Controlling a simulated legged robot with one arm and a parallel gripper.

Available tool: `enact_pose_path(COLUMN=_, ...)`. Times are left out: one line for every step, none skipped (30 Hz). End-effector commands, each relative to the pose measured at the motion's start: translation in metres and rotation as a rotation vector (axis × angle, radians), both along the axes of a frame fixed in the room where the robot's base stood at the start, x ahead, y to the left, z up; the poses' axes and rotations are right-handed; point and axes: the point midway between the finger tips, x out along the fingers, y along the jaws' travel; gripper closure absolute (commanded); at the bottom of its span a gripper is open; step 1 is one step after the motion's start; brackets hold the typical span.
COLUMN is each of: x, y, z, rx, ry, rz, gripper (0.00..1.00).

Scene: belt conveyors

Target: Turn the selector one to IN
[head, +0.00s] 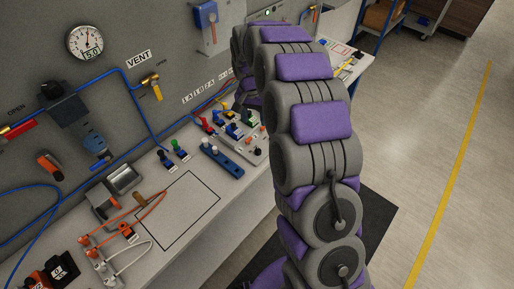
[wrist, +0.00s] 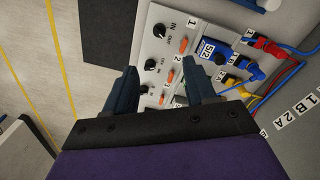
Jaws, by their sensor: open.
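Selector one is a black knob (wrist: 159,30) on a light grey panel (wrist: 205,12), at the top of the wrist view. It has the labels IN and OUT beside it and a number 1 tag (wrist: 192,30). I cannot tell clearly which way it points. My gripper (wrist: 160,75) is open and empty, its two dark fingers spread over the lower part of the panel. Selector one lies beyond the fingertips, with no visible contact. A second knob (wrist: 151,64) shows between the fingertips, and a third knob (wrist: 146,89) lies between the fingers. In the head view my gripper is hidden behind my arm.
Orange parts (wrist: 183,46) sit beside the knobs. A blue 5/2 block (wrist: 213,50) with red, blue and yellow cables stands to the right. In the head view, the bench (head: 205,240) carries several cables and connectors. Open floor (head: 440,150) lies to the right.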

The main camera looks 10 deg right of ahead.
Motion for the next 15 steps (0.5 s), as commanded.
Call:
enact_pose_path(x=0.000, y=0.000, z=-0.007, rx=0.000, ry=0.002, rz=0.000, gripper=0.45)
enact_pose_path(x=0.000, y=0.000, z=-0.011, rx=0.001, ry=0.002, rz=0.001, gripper=0.45)
enact_pose_path(x=-0.001, y=-0.001, z=-0.018, rx=0.000, ry=0.002, rz=0.001, gripper=0.45)
enact_pose_path(x=-0.001, y=-0.001, z=-0.023, rx=0.001, ry=0.003, rz=0.001, gripper=0.45)
enact_pose_path(x=-0.002, y=-0.001, z=-0.029, rx=0.001, ry=0.005, rz=0.001, gripper=0.45)
enact_pose_path(x=-0.002, y=-0.002, z=-0.037, rx=0.000, ry=0.007, rz=0.001, gripper=0.45)
enact_pose_path(x=-0.002, y=-0.002, z=-0.044, rx=0.000, ry=0.007, rz=0.001, gripper=0.45)
enact_pose_path(x=-0.002, y=-0.003, z=-0.050, rx=0.000, ry=0.006, rz=0.002, gripper=0.45)
enact_pose_path(x=-0.003, y=-0.003, z=-0.058, rx=0.000, ry=0.007, rz=0.002, gripper=0.45)
enact_pose_path(x=-0.004, y=-0.003, z=-0.064, rx=0.000, ry=0.008, rz=0.001, gripper=0.45)
enact_pose_path(x=-0.004, y=-0.004, z=-0.070, rx=0.000, ry=0.009, rz=0.001, gripper=0.45)
enact_pose_path(x=-0.005, y=-0.004, z=-0.078, rx=0.000, ry=0.009, rz=0.001, gripper=0.45)
enact_pose_path(x=-0.005, y=-0.004, z=-0.084, rx=0.001, ry=0.009, rz=0.001, gripper=0.45)
enact_pose_path(x=-0.004, y=-0.004, z=-0.089, rx=0.002, ry=0.006, rz=0.000, gripper=0.45)
enact_pose_path(x=-0.004, y=-0.005, z=-0.097, rx=0.001, ry=0.004, rz=0.000, gripper=0.45)
